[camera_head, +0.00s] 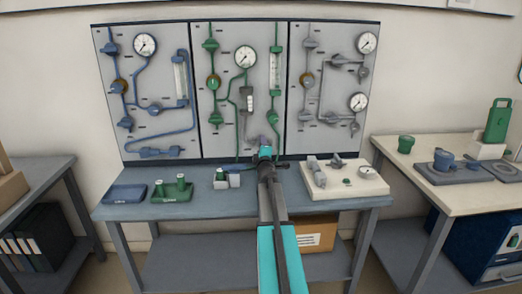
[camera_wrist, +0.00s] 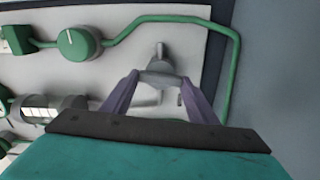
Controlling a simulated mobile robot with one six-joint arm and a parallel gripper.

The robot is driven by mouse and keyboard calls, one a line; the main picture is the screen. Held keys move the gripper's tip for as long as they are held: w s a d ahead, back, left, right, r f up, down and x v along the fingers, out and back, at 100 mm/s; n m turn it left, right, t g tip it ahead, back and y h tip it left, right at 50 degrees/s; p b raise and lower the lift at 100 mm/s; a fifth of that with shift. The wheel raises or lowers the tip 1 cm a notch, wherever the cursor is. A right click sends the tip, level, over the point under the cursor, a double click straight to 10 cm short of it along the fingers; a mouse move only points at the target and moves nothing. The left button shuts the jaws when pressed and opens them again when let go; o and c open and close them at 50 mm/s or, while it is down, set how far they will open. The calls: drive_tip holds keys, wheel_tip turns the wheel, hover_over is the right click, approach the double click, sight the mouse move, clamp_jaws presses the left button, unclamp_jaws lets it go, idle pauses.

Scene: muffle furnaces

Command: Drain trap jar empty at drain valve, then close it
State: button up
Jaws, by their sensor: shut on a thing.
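The trap jar (camera_head: 249,101) looks to be the pale, grey-capped cylinder on the middle panel. In the wrist view it appears at the left (camera_wrist: 42,113); I cannot tell its liquid level. A grey drain valve (camera_wrist: 160,67) sits on the white panel, near a green pipe, with a short stem pointing up in that picture. My gripper (camera_wrist: 160,80) has its two purple fingers on either side of the valve's grey handle and is shut on it. In the head view my gripper (camera_head: 264,151) is at the foot of the middle panel and hides the valve.
The middle panel (camera_head: 222,128) also carries a gauge (camera_head: 245,57) and green piping. Below it on the bench (camera_head: 226,203) stand a blue tray (camera_head: 125,194), a green tray (camera_head: 172,192) with green bottles, and a white unit (camera_head: 345,184) at right.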

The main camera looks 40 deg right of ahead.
drive_tip(key=shift+a+n, duration=0.1)
drive_tip(key=shift+n, duration=0.7)
drive_tip(key=o, duration=1)
drive_tip(key=shift+o, duration=0.2)
drive_tip(key=shift+s, duration=0.1)
drive_tip(key=v, duration=1.3)
drive_tip(key=shift+s+a, duration=0.15)
drive_tip(key=shift+a, duration=0.05)
idle(0.3)
